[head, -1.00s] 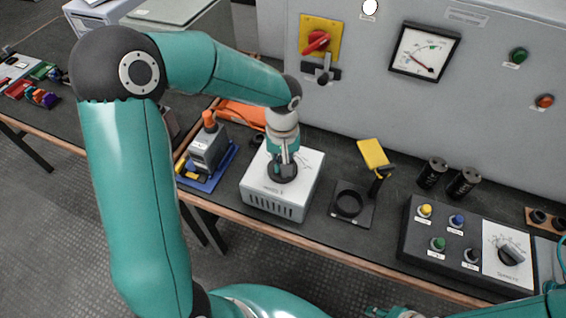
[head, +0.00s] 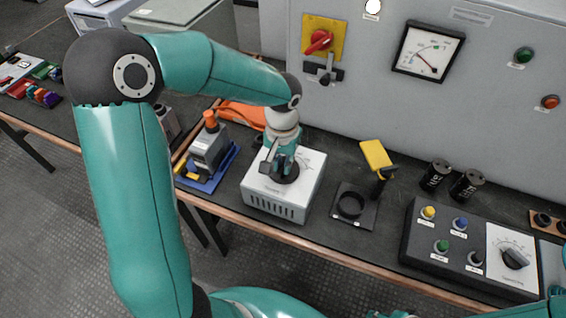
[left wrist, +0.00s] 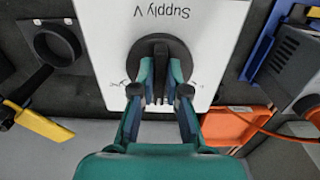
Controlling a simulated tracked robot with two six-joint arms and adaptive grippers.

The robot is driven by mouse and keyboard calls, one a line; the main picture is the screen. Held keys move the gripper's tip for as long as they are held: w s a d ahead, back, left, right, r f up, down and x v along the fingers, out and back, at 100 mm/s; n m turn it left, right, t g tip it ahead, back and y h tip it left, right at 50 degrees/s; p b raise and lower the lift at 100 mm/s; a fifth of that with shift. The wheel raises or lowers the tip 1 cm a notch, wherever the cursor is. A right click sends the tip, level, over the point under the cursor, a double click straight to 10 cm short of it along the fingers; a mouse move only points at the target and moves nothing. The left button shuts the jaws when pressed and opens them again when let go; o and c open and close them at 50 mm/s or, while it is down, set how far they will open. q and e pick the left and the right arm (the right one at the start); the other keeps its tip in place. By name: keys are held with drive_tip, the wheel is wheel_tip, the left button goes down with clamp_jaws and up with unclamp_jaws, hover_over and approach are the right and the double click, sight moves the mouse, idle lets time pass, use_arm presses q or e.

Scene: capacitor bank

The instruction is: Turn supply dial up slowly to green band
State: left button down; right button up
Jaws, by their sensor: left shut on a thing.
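The supply box (head: 262,197) is a pale box on the bench with a black supply dial (head: 288,179) on its top. My left gripper (head: 284,170) reaches down and is shut on that dial. In the left wrist view the two fingers (left wrist: 160,88) grip the ridge of the black dial (left wrist: 158,50), beside the printed words "Supply V". The gripper hides part of the dial and its scale. The meter (head: 428,50) on the grey cabinet has a thin needle and a green band at the upper part of its scale; the exact reading is too small to tell. My right gripper (head: 385,314) barely shows at the bottom edge.
A blue tray (head: 208,180) with a grey device stands left of the box. A black ring holder (head: 350,205), a yellow-handled tool (head: 376,156), two black capacitors (head: 451,180) and a button console (head: 470,240) lie to the right. A red switch (head: 319,41) is on the cabinet.

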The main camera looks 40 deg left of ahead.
use_arm(q)
drive_tip(key=shift+w, duration=0.1)
drive_tip(key=c, duration=1.2)
unclamp_jaws()
wheel_tip(320, 180, up, 12)
idle(0.9)
